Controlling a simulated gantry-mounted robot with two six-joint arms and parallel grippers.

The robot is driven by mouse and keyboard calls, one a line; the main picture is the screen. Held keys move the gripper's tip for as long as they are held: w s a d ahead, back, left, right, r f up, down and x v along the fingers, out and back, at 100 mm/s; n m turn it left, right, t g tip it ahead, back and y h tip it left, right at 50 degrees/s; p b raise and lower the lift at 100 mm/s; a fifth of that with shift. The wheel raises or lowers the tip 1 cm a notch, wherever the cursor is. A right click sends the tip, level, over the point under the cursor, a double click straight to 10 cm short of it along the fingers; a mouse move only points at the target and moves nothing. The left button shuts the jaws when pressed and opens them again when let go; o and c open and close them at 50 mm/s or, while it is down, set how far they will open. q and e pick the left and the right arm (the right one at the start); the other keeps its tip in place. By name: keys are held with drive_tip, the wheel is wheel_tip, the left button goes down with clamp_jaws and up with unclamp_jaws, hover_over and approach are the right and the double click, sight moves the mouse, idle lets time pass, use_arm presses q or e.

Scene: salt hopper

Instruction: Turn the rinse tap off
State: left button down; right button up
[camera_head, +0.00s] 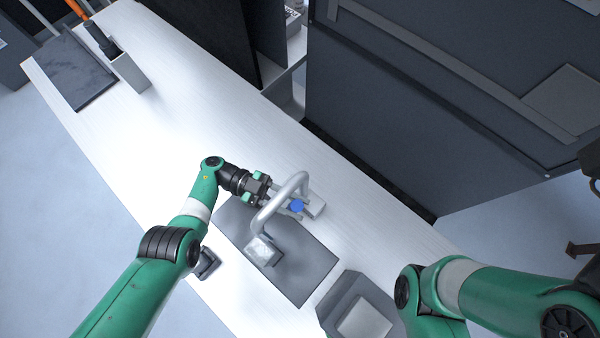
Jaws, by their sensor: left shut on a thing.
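The rinse tap (283,195) is a pale grey curved pipe that arches over a dark grey basin or mat (305,265) on the white bench. A blue knob (297,206) shows at the tap, near its base block. A pale block-shaped thing (263,250) sits below the other end of the pipe. My left gripper (288,203) reaches in from the left, behind the pipe, with its fingers at the blue knob and shut on it.
A grey box with a pale top (362,318) stands at the bench's near right end. A dark tray (72,70) and a grey holder with tools (130,73) are at the far left. Tall dark panels (440,90) rise behind. The bench (150,125) between is clear.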

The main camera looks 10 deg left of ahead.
use_arm(q)
drive_tip(key=shift+w+a+f+h+b, duration=0.1)
drive_tip(key=shift+w+a+h+b, duration=0.15)
drive_tip(key=shift+a+h+b, duration=0.5)
drive_tip(key=shift+d+n+b, duration=0.2)
drive_tip(key=shift+n+b, duration=0.1)
drive_tip(key=shift+b, duration=0.05)
use_arm(e)
wheel_tip(320, 180, down, 3)
drive_tip(key=shift+f, duration=0.15)
use_arm(q)
drive_tip(key=shift+r, duration=0.2)
drive_tip(key=c, duration=0.5)
unclamp_jaws()
drive_tip(key=shift+c, duration=0.2)
